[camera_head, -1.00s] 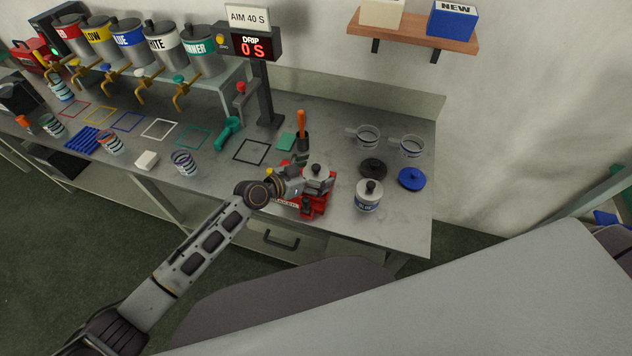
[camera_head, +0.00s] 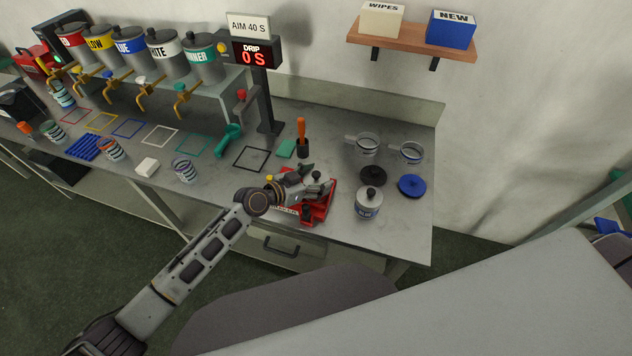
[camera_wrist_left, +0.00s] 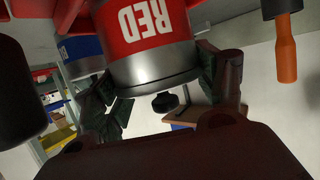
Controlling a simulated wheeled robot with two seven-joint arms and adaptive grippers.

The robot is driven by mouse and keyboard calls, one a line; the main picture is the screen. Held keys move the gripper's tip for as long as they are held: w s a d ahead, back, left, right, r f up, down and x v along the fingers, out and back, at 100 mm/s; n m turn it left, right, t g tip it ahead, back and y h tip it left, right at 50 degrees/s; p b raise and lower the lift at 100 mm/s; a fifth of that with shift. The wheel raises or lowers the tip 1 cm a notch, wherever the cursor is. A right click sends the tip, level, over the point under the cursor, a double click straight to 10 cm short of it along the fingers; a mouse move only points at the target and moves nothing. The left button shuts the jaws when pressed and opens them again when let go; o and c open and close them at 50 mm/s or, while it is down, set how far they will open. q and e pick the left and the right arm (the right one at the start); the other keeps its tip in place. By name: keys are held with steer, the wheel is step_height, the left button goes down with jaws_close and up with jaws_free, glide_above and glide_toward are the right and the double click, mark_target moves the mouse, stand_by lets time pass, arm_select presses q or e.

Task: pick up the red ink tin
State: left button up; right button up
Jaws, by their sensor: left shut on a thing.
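The red ink tin (camera_wrist_left: 150,40) fills the top of the left wrist view, its red label reading RED above a bare metal band. A black knob (camera_wrist_left: 165,102) shows at its grey end. My left gripper (camera_wrist_left: 163,95) is shut on the tin, one finger on each side of it. In the head view my left gripper (camera_head: 318,186) is over the red shaker (camera_head: 320,210) near the bench's front edge. There the gripper hides most of the tin; I cannot tell whether the tin touches the shaker. My right gripper is not in view.
A blue-labelled tin (camera_head: 368,203) stands right of the shaker, near a black lid (camera_head: 373,175) and a blue lid (camera_head: 411,185). Two clear cups stand behind them. An orange-handled tool (camera_head: 301,136) stands behind the gripper. The bench's right front corner (camera_head: 405,235) is bare.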

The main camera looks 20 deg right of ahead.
arm_select(q)
steer(key=shift+r, duration=5)
steer(key=o, duration=1.1)
steer(key=c, duration=0.7)
